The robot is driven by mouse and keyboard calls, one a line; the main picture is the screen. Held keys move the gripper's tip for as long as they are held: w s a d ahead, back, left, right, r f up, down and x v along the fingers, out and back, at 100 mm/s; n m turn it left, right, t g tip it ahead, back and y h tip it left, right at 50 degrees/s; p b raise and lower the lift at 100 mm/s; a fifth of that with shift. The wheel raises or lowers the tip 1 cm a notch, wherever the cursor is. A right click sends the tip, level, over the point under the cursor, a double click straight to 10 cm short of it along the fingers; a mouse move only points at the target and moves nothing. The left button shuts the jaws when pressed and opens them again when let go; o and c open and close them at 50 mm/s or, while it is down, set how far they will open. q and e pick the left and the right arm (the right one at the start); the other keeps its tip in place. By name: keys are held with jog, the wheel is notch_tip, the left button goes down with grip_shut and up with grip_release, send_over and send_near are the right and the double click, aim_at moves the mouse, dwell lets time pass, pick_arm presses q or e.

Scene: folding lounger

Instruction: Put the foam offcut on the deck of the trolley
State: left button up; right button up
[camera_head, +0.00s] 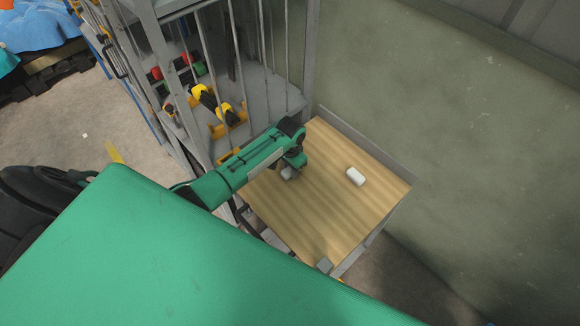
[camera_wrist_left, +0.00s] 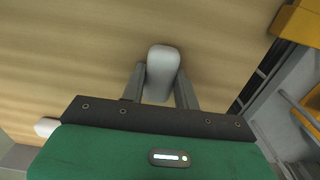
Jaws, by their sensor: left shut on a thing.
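The trolley deck (camera_head: 325,215) is a wooden board with a metal edge, right of centre in the head view. My left gripper (camera_head: 291,170) is low over its left part, shut on a pale, rounded block, which looks like the foam offcut (camera_head: 288,175). In the left wrist view the foam offcut (camera_wrist_left: 161,70) sits between the two fingers, its far end sticking out over the wood. I cannot tell whether it touches the deck. My right gripper is not in view.
A second white rounded block (camera_head: 356,176) lies on the deck to the right. It also shows at the left of the wrist view (camera_wrist_left: 45,127). A barred metal rack (camera_head: 235,60) with yellow and red items stands behind. A green-grey wall (camera_head: 460,120) is at the right.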

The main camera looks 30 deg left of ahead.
aim_at(290, 169)
pick_arm(q)
jog(key=shift+f, duration=0.15)
jog(key=o, duration=0.9)
jog(key=shift+o, duration=0.2)
jog(key=shift+r, duration=0.25)
notch_tip(290, 169, up, 12)
jog(key=b, duration=0.2)
jog(key=shift+f, duration=0.15)
